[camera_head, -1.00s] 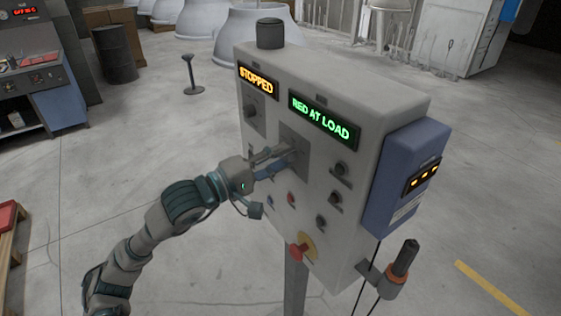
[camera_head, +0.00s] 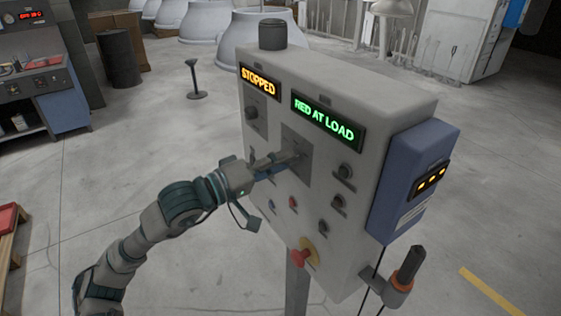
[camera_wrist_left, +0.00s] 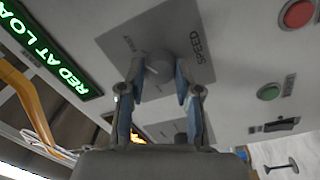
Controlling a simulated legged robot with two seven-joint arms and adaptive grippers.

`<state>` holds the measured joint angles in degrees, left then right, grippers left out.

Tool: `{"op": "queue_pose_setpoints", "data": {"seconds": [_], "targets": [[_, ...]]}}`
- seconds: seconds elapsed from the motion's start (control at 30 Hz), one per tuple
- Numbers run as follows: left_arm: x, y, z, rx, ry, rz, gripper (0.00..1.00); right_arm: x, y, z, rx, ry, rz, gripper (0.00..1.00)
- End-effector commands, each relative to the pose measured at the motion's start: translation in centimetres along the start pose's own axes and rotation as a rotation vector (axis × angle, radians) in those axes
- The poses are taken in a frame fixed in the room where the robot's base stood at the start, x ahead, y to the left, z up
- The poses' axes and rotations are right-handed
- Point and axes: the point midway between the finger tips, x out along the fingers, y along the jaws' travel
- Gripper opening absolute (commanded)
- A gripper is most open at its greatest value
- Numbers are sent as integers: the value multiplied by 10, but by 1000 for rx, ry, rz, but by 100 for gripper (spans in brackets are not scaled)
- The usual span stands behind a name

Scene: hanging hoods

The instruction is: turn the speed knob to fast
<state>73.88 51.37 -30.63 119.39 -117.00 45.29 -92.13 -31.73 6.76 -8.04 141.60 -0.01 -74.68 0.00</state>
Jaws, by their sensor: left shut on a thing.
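The grey control box (camera_head: 352,80) carries a dark square SPEED plate (camera_head: 303,143), which also shows in the wrist view (camera_wrist_left: 203,60). The round grey speed knob (camera_wrist_left: 159,63) sits on this plate, with a light pointer mark. My left gripper (camera_head: 290,160) reaches the plate from the left. In the wrist view its two fingers (camera_wrist_left: 160,78) stand on either side of the knob and are shut on it. In the head view the fingers mostly hide the knob. My right gripper is out of view.
Lit displays read STOPPED (camera_head: 258,81) and RED AT LOAD (camera_head: 326,119). A red emergency button (camera_head: 303,258) and several small knobs and buttons lie around the plate. A blue unit (camera_head: 412,180) and an upright handle (camera_head: 408,265) are on the box's right side.

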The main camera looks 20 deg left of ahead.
Motion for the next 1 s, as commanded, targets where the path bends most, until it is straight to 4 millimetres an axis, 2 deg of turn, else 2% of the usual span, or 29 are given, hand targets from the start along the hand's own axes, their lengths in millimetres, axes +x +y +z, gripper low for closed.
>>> {"op": "queue_pose_setpoints", "data": {"seconds": [0.03, 0.17, 0.2, 0.3, 0.67, 0.77, 1.0], "targets": [[2, -7, 4, -5, -10, -16, 0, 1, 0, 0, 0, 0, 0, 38], [2, -7, 4, -5, -9, -16, 0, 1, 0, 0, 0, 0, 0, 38], [2, -7, 4, -5, -9, -16, 38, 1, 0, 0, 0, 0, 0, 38], [2, -7, 4, -5, -8, -15, 58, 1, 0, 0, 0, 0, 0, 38], [-4, -2, 1, -2, -1, -6, 58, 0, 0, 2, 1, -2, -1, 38], [-17, -3, 0, -2, 0, -7, 58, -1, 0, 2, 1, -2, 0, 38], [-73, -7, -1, -3, 1, -15, 58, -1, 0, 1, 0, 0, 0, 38]]}}
